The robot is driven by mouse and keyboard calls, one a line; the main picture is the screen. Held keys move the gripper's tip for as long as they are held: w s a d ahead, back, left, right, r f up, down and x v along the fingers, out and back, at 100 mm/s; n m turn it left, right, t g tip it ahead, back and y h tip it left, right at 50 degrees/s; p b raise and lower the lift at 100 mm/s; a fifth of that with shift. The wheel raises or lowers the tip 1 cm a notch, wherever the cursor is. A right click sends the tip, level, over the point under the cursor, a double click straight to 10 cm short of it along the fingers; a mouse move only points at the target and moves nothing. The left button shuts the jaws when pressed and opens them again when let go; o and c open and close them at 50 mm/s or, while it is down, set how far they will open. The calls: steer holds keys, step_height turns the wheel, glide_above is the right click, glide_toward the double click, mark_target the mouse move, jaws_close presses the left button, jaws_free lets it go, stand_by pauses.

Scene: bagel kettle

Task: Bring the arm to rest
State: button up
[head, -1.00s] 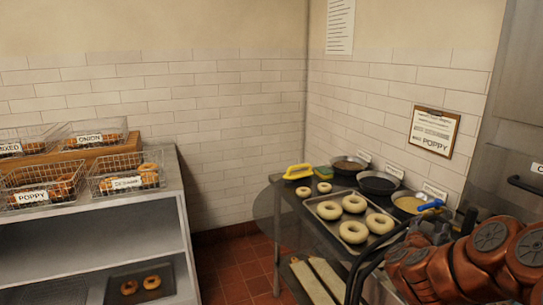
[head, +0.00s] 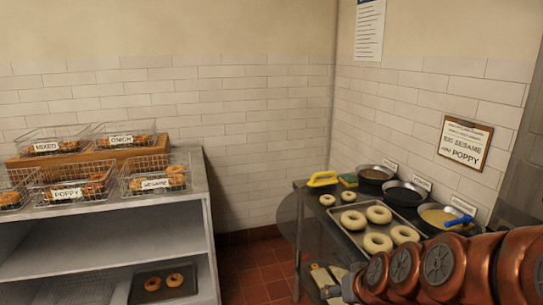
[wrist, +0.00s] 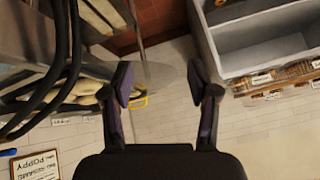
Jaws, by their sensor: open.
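My gripper (wrist: 160,85) shows in the wrist view with its two fingers spread apart and nothing between them. The wrist view looks upside down over the room, with wall, floor and shelf beyond the fingers. In the head view my copper-coloured arm reaches in from the lower right, in front of the steel table's right part. The gripper itself cannot be made out in the head view.
The steel table (head: 318,222) bears a tray (head: 352,236) of pale bagels, several pans (head: 405,193), a blue-handled tool (head: 458,221) and a yellow-handled tool (head: 322,179). A shelf (head: 130,222) with labelled wire baskets (head: 66,191) stands left. Red floor (head: 254,265) lies clear between them.

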steer(key=s+d+g+h+p, duration=0.1)
steer(key=s+g, duration=0.8)
steer(key=s, duration=1.8)
steer(key=shift+s+d+h, duration=0.2)
steer(key=shift+d+h, duration=0.5)
steer(key=shift+d, duration=0.2)
steer(key=shift+f, duration=0.1)
